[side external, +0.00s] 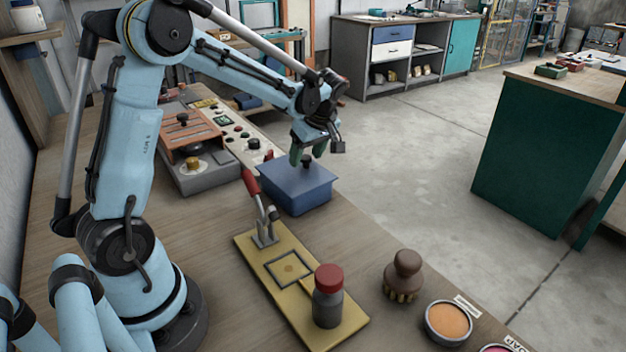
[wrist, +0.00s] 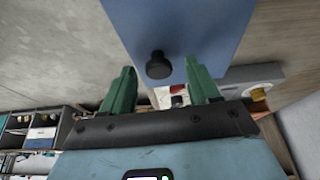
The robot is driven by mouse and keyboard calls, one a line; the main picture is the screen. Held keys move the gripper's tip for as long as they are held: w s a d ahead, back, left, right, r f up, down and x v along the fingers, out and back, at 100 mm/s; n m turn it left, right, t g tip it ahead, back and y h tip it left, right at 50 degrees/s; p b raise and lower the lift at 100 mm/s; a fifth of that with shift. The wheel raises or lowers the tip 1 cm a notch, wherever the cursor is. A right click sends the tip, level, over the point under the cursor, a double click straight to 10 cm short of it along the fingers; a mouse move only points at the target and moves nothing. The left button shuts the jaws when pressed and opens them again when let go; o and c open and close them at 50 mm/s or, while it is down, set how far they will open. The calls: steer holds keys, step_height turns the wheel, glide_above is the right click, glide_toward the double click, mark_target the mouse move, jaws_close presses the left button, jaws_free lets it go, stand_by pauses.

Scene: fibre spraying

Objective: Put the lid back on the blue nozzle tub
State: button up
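The blue nozzle tub (side external: 296,201) stands on the wooden bench, beyond the red-handled clamp. Its blue lid (side external: 283,174) lies flat on top and appears to cover the tub. The lid has a black knob (side external: 307,161). My gripper (side external: 307,153) is above the lid, its green fingers pointing down on either side of the knob. In the wrist view, the fingers of my gripper (wrist: 160,76) are apart, with the black knob (wrist: 158,66) showing between them and no visible contact. The blue lid surface (wrist: 190,25) fills the upper middle there. The tub's inside is hidden.
A yellow fixture board (side external: 277,301) with a red-handled clamp (side external: 254,193) and red-capped jar (side external: 328,296) lies in front of the tub. A brush (side external: 404,276) and orange tin (side external: 448,321) stand right. A grey box (side external: 200,175) and control panel (side external: 231,125) stand left.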

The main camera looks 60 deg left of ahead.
steer(key=v, duration=1.2)
stand_by(0.3)
steer(key=s+d+f+m+t+h, duration=0.4)
steer(key=s+d+m+t, duration=0.3)
steer(key=s+d+m, duration=0.5)
steer(key=d+f+m, duration=0.1)
steer(key=m, duration=0.5)
steer(key=shift+m, duration=0.3)
steer(key=shift+s+f, duration=0.1)
